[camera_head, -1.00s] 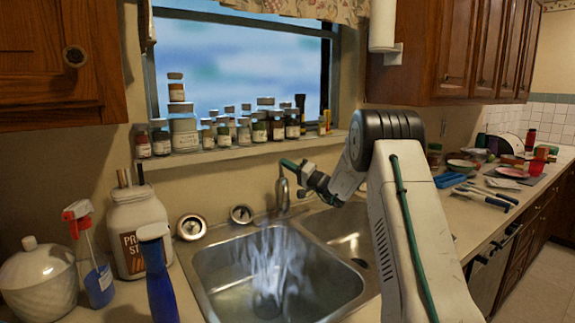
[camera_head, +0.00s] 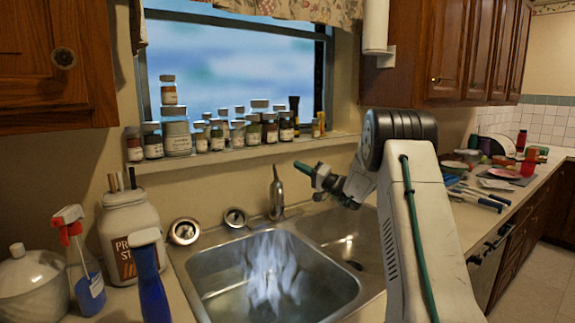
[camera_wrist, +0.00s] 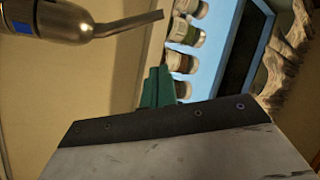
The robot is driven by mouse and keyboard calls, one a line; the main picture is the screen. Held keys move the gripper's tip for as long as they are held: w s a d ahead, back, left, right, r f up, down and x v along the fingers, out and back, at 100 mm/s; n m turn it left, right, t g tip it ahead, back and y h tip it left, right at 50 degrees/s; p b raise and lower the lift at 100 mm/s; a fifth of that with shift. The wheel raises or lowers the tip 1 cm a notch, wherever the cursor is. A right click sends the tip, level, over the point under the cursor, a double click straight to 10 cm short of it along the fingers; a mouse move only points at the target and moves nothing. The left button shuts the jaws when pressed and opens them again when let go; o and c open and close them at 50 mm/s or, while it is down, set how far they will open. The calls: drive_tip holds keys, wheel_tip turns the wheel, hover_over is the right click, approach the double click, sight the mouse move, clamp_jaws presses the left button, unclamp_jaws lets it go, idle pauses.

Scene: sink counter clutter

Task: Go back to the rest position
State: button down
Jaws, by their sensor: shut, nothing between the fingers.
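My gripper (camera_head: 303,168) is in the head view, above the double sink (camera_head: 205,287) and near the faucet (camera_head: 277,192). Its green fingers are shut with nothing held. In the wrist view the green fingers (camera_wrist: 159,87) sit together at the middle, and the metal faucet (camera_wrist: 100,28) shows at the upper left. My arm is bent and covers part of the right basin and the counter behind it.
Jars line the window sill (camera_head: 240,152). Dishes and utensils clutter the right counter. Cabinets (camera_head: 475,50) hang above it.

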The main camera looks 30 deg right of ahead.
drive_tip(key=shift+v, duration=1.55)
drive_tip(key=s+a+r+n+g+y, duration=0.2)
drive_tip(key=a+g, duration=0.2)
drive_tip(key=a, duration=0.4)
drive_tip(key=s+a+r+n+g+y, duration=0.1)
drive_tip(key=s+a+r+g+y, duration=0.15)
drive_tip(key=a, duration=0.65)
drive_tip(key=s+a+n+g+h, duration=0.2)
drive_tip(key=s+a+g, duration=0.7)
drive_tip(key=s+a, duration=0.75)
drive_tip(key=s+a+f+g+h, duration=0.2)
drive_tip(key=s+h, duration=0.1)
drive_tip(key=s, duration=0.6)
drive_tip(key=s+a+f+g+h, duration=0.1)
drive_tip(key=s+a+f+h, duration=0.15)
drive_tip(key=s, duration=0.55)
drive_tip(key=s+d+f+h, duration=0.2)
drive_tip(key=s+d+h, duration=0.1)
drive_tip(key=s, duration=0.2)
drive_tip(key=s+d+f+h, duration=0.1)
drive_tip(key=s+d+h, duration=0.1)
drive_tip(key=s, duration=0.4)
drive_tip(key=shift+d+f+h, duration=0.35)
drive_tip(key=shift+d+h, duration=0.05)
drive_tip(key=shift+h, duration=0.5)
